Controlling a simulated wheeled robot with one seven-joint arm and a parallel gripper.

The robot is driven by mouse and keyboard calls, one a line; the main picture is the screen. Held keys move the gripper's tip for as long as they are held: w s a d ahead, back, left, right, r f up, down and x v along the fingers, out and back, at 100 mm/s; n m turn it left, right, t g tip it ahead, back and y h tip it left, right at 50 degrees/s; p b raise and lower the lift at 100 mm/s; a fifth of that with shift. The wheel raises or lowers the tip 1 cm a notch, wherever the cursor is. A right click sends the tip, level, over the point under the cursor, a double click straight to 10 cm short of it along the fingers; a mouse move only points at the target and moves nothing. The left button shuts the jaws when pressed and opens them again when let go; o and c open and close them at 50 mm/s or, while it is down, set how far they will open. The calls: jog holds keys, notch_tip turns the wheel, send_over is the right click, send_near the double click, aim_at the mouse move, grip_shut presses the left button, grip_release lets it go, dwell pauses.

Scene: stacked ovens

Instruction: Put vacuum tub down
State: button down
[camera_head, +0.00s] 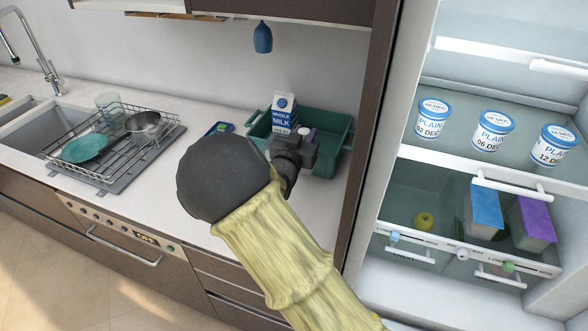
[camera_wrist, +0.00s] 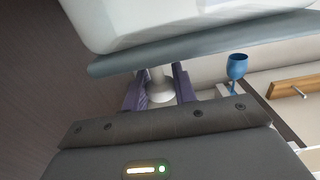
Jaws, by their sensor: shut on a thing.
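The vacuum tub (camera_wrist: 190,22) shows in the wrist view as a pale, translucent container with a grey-blue lid (camera_wrist: 200,47), at the top of that view. My gripper (camera_wrist: 160,88) has its purple fingers shut on the white knob of the lid, and the tub hangs from it. In the head view my gripper (camera_head: 303,143) is at the green bin (camera_head: 336,163) on the counter, beside the milk carton. The tub cannot be clearly made out there, as my arm and gripper cover that area. I cannot tell whether it touches anything.
The milk carton (camera_head: 284,114) stands at the green bin. A dark cabinet panel (camera_head: 368,110) rises right of it, then the open fridge with several tubs. A blue glass (camera_head: 263,37) hangs above.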

notch_tip(320, 180, down, 5)
jog(key=shift+w+r, duration=0.15)
jog(key=shift+r, duration=0.05)
jog(key=f, duration=0.2)
jog(key=f+p, duration=0.1)
jog(key=f, duration=0.1)
jog(key=shift+w+d, duration=0.1)
jog(key=shift+d, duration=0.1)
jog(key=shift+s+a+f, duration=0.2)
jog(key=shift+a, duration=0.15)
jog(key=c, duration=1.1)
grip_release()
jog(key=shift+d, duration=0.15)
jog(key=shift+s, duration=0.1)
jog(key=b+v, duration=0.2)
jog(key=v, duration=0.9)
jog(key=shift+s+a+r, duration=0.15)
jog(key=shift+s+a, duration=0.05)
jog(key=shift+s, duration=0.15)
